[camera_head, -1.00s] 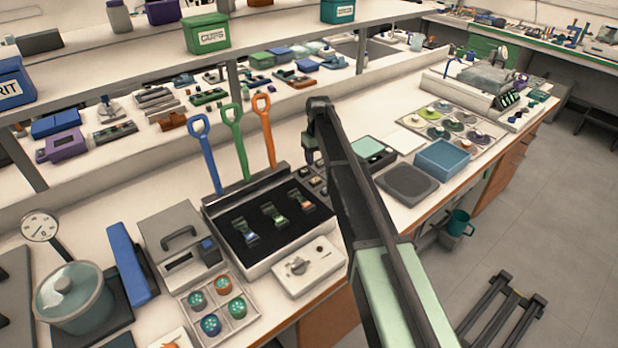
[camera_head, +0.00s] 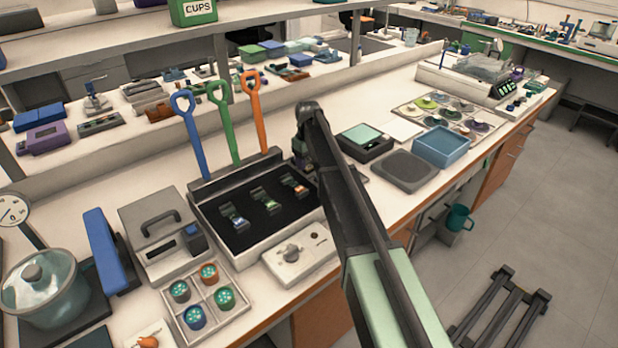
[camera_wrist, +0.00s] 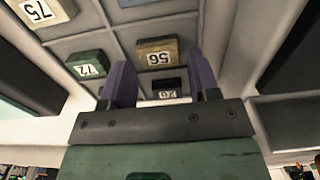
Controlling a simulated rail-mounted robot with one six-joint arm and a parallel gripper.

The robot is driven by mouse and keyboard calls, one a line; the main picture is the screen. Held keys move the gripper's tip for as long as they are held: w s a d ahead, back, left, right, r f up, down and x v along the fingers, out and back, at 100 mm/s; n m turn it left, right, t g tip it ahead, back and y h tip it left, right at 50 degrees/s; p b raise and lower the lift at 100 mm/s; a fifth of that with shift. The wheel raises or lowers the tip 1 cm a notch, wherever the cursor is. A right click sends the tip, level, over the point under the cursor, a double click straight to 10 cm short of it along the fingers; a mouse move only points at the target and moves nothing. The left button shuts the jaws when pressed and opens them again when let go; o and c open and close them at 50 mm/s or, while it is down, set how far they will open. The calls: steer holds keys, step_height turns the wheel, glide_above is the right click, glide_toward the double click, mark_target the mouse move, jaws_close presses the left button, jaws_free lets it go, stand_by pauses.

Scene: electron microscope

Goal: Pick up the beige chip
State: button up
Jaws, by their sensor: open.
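In the wrist view, a beige-tan chip (camera_wrist: 157,52) with a white label reading 56 sits in a compartment of a grey divided tray (camera_wrist: 97,45). My gripper (camera_wrist: 160,70) has two purple fingers, open and apart. The chip shows beyond and between the fingertips; nothing is held. A green chip (camera_wrist: 88,66) labelled 72 sits to the left, and a chip (camera_wrist: 42,10) labelled 75 is at the upper left corner. A dark chip (camera_wrist: 167,86) is partly hidden between the fingers. In the head view, my arm hides most of the chip tray.
A black-lined case (camera_head: 240,238) with three small devices and upright blue, green and orange handles stands left of my arm. A white box with a knob (camera_head: 300,254) is in front. A dark box with a green top (camera_head: 363,140) and a blue tray (camera_head: 441,147) lie right.

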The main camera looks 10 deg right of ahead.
mark_target(308, 166)
step_height(308, 166, down, 2)
steer(key=shift+f+b, duration=0.1)
steer(key=shift+b, duration=0.25)
steer(key=shift+r, duration=0.25)
steer(key=c, duration=0.7)
steer(key=shift+p, duration=0.3)
step_height(308, 166, up, 20)
steer(key=p, duration=2)
